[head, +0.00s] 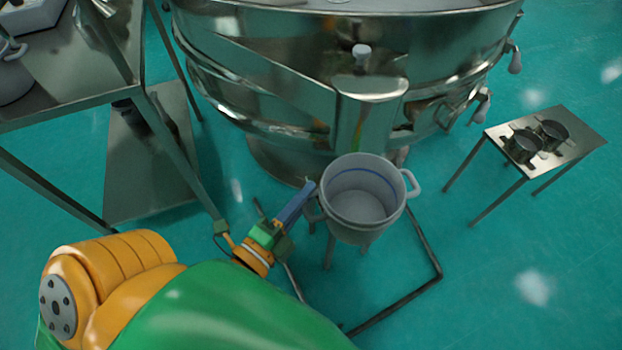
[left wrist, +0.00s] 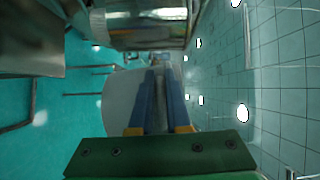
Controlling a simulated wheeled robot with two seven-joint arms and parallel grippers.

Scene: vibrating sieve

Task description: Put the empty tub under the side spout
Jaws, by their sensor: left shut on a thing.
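The empty grey tub (head: 362,222) is upright, with a blue line inside and a handle on each side. In the left wrist view it is the pale shape (left wrist: 115,98) beside the fingers. My left gripper (head: 308,192) comes from the left and is shut on the tub's left handle; its fingers (left wrist: 155,100) also show in the left wrist view. The side spout (head: 369,115) of the steel sieve is just behind and above the tub's far rim in the head view. Thin legs show below the tub; I cannot tell whether it rests on them. My right gripper is not in view.
The round steel sieve (head: 270,70) fills the top middle. A steel table (head: 75,65) stands at left. A small table (head: 560,120) with dark metal parts stands at right. A low floor frame (head: 400,301) lies around the tub's legs. Floor at lower right is clear.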

